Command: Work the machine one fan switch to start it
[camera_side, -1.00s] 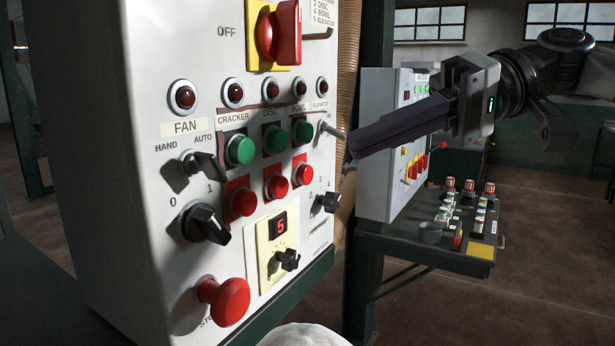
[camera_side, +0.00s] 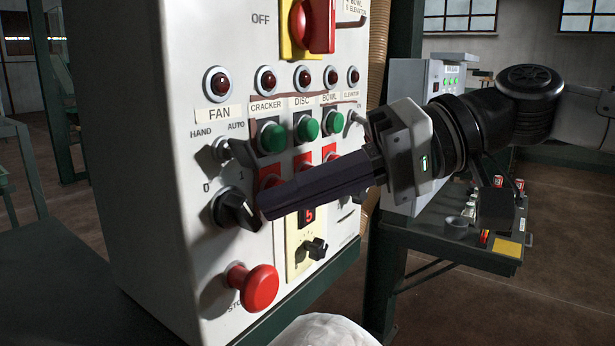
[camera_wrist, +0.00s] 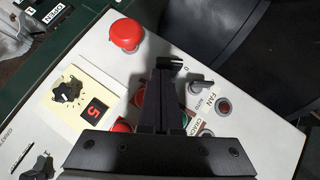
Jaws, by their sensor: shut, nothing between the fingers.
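The machine one fan column sits at the left of the white panel in the side view. Its black 0–1 rotary knob (camera_side: 235,210) is below a HAND/AUTO lever switch (camera_side: 222,149) and the FAN label. My gripper (camera_side: 266,207) is shut and empty, its fingertips at the right edge of the knob. I cannot tell whether they touch. In the wrist view my shut gripper fingers (camera_wrist: 162,66) cover part of the knob (camera_wrist: 172,62), and the HAND/AUTO switch (camera_wrist: 203,86) shows to their right. The fan lamp (camera_side: 218,84) looks dark red, unlit.
A red stop mushroom button (camera_side: 253,287) protrudes below the knob. Green buttons (camera_side: 271,137) and red buttons sit close to my fingers. A small selector (camera_side: 315,249) and a display (camera_side: 307,215) lie lower right. A second control box (camera_side: 420,85) stands behind my arm.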

